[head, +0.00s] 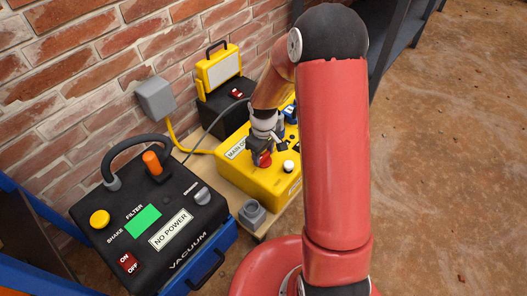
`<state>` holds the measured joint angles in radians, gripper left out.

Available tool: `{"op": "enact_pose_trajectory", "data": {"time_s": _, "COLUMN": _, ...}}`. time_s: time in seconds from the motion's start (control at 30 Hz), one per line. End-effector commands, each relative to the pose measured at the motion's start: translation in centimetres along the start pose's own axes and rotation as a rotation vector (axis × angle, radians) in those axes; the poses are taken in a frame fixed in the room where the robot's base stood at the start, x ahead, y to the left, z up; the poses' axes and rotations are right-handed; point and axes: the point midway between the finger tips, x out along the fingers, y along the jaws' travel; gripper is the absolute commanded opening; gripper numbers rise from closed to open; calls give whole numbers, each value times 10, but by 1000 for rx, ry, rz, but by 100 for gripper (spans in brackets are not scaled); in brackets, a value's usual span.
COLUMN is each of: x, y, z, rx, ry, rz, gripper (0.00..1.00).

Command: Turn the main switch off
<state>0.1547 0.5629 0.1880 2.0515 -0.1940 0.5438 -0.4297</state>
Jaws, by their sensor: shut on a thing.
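A yellow box (286,184) stands on a low wooden board by the brick wall. A white label (235,148) on its top begins with "MAIN"; the rest of the label is hidden. My gripper (262,154) points down over the box, just right of the label. It is shut on a red knob (264,161), which I take to be the main switch. The gripper covers most of the knob, so its turned position cannot be read. A white round knob (288,167) sits to its right on the same box.
A black vacuum unit (150,215) reading "NO POWER" stands at the front left, with a hose, orange lever and red ON/OFF switch. A black and yellow work light (220,90) stands behind. A grey wall socket (155,98) feeds a yellow cable.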

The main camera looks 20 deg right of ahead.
Motion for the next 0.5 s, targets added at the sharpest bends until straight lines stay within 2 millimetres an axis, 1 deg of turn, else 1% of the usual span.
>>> {"op": "enact_pose_trajectory", "data": {"time_s": 0.17, "x": 0, "y": 0, "z": 0, "rx": -34, "ry": 0, "rz": 0, "gripper": 28}}
{"op": "enact_pose_trajectory", "data": {"time_s": 0.5, "x": 0, "y": 0, "z": 0, "rx": -45, "ry": 1, "rz": 1, "gripper": 28}}
